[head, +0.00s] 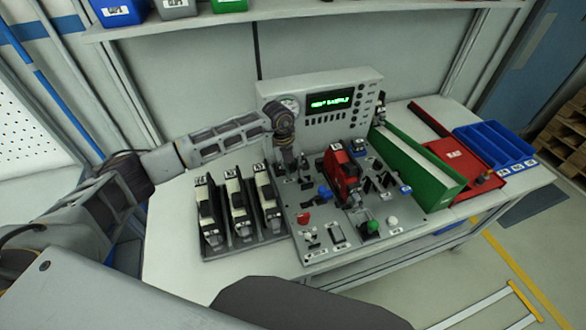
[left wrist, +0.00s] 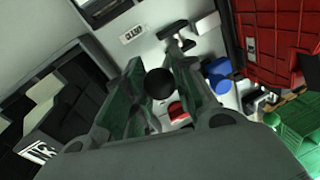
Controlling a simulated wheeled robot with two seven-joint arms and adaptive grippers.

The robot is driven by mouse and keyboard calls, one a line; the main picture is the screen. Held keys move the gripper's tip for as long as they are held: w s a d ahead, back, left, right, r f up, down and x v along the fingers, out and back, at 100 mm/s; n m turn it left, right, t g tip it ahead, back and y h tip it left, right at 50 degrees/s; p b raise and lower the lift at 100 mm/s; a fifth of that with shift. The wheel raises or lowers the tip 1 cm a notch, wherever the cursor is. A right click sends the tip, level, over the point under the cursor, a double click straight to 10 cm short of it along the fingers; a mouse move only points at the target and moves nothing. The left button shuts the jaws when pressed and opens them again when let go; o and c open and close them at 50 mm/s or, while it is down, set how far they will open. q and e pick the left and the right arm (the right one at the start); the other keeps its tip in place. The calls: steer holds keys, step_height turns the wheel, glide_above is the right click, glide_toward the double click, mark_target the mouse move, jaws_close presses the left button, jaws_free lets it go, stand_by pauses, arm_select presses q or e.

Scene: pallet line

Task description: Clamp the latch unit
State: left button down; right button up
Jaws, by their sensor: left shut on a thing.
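My left gripper (head: 292,166) reaches down onto the left rear part of the grey panel (head: 322,262), just left of the red unit. In the left wrist view its two fingers (left wrist: 160,92) are closed about a black ball knob (left wrist: 158,83), beside a small label on the panel. A red unit (head: 341,178), which looks like the latch unit, sits upright on the middle of the panel. In the left wrist view it shows large at upper right (left wrist: 275,42). The knob is hidden in the head view. My right gripper is not in view.
Several black and white units (head: 238,208) stand in a rack left of the panel. A display console (head: 325,100) rises behind. A blue knob (head: 325,192) and a red button (head: 303,218) stand near the gripper. Green (head: 425,178) and blue (head: 492,148) bins lie right.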

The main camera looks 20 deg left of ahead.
arm_select(q)
steer(key=shift+w+d+r, duration=0.1)
steer(key=shift+d, duration=0.05)
steer(key=shift+w+d+r+g+y, duration=0.25)
steer(key=shift+w+d+g+y, duration=0.15)
steer(key=shift+d+y, duration=0.25)
steer(key=shift+w+d+r+g+y+b, duration=0.25)
steer(key=shift+w+d+g+y+b, duration=0.3)
steer(key=shift+d+g+y+b, duration=0.3)
steer(key=shift+w+d+g+y+b, duration=0.4)
steer(key=shift+d+y+b, duration=0.25)
steer(key=shift+b, duration=0.35)
steer(key=shift+w+d+g+y+b, duration=0.25)
steer(key=shift+w+d+y+b, duration=0.15)
steer(key=shift+y+b, duration=0.5)
steer(key=c, duration=1.1)
jaws_free()
steer(key=shift+c, duration=0.2)
steer(key=shift+r, duration=0.1)
